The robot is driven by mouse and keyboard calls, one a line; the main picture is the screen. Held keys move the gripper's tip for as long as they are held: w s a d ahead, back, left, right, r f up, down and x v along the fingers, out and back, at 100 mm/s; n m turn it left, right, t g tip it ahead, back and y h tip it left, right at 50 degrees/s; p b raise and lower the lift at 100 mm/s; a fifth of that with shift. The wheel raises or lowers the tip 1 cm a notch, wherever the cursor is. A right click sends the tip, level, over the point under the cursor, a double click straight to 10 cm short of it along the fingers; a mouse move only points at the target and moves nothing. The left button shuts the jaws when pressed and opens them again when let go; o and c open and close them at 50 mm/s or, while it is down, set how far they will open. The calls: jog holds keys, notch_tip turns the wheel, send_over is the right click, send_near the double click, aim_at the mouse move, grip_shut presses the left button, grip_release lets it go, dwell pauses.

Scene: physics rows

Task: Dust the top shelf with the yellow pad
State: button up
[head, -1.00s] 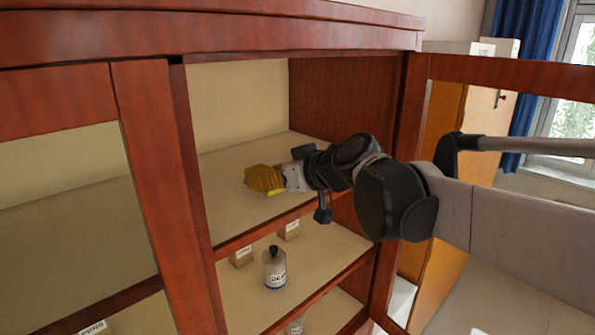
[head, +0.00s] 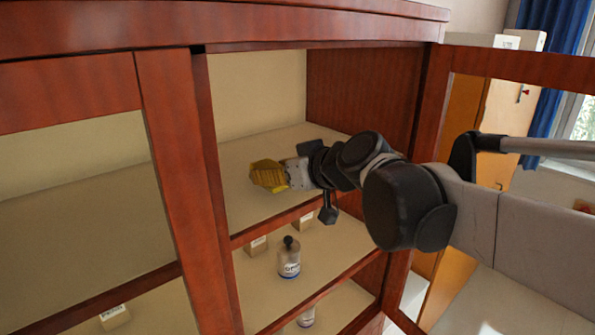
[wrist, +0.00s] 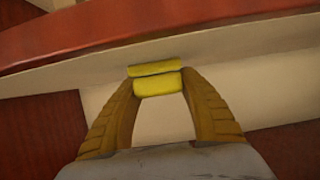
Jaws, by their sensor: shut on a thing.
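The yellow pad (wrist: 158,86) is between the fingertips of my gripper (wrist: 158,92) in the wrist view, with a second yellow strip just beyond it. My gripper is shut on the pad. In the head view my gripper (head: 266,176) reaches from the right into the cabinet, over the top shelf (head: 232,211). The pad is hard to tell from the yellow fingers there. I cannot tell whether it touches the shelf. The top shelf looks bare around my gripper.
A post (head: 185,180) stands left of the opening, and the cabinet's side wall (head: 365,95) closes its right. An open door frame (head: 520,72) is at the right, near my arm. A lower shelf holds a labelled bottle (head: 289,262) and small boxes (head: 257,245).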

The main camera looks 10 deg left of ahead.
jog(key=shift+w+d+f, duration=0.1)
jog(key=shift+w+d, duration=0.65)
jog(key=shift+d, duration=0.55)
jog(key=shift+w+d+r, duration=0.1)
jog(key=shift+w+d, duration=0.6)
jog(key=shift+d, duration=0.6)
jog(key=shift+w+d+f, duration=0.1)
jog(key=shift+w+d, duration=0.65)
jog(key=shift+d, duration=0.55)
jog(key=o, duration=1.2)
jog(key=shift+o, duration=0.5)
jog(key=shift+w+d, duration=0.15)
jog(key=shift+w, duration=0.05)
jog(key=shift+s, duration=0.15)
